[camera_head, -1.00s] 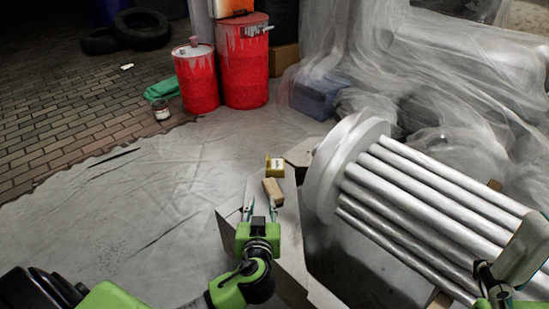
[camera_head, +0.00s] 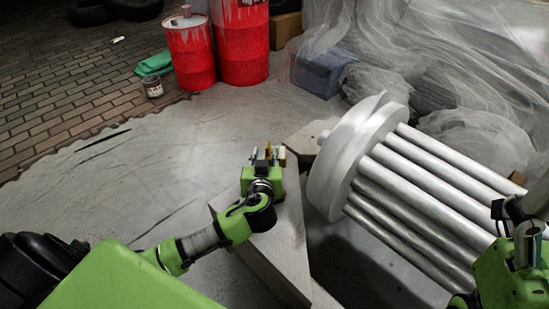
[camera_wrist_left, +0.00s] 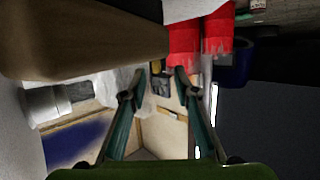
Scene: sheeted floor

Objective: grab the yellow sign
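The small yellow sign (camera_head: 283,153) is mostly hidden behind my left gripper in the head view; only a bit of yellow-brown shows by the fingertips. My left gripper (camera_head: 267,154) is over the far end of the pale board. In the left wrist view its two teal fingers (camera_wrist_left: 159,78) stand apart. A small yellowish patch shows between the tips, but I cannot tell whether it is the sign or whether they touch it. My right gripper (camera_head: 515,215) is at the right edge, its fingers unclear.
A large white-flanged roller with metal tubes (camera_head: 420,185) lies right of the pale board (camera_head: 275,255). Red barrels (camera_head: 241,42), a paint can (camera_head: 152,87) and a blue box (camera_head: 318,73) stand at the back. The sheeted floor at left is clear. A brown shape (camera_wrist_left: 80,40) fills the wrist view's upper left.

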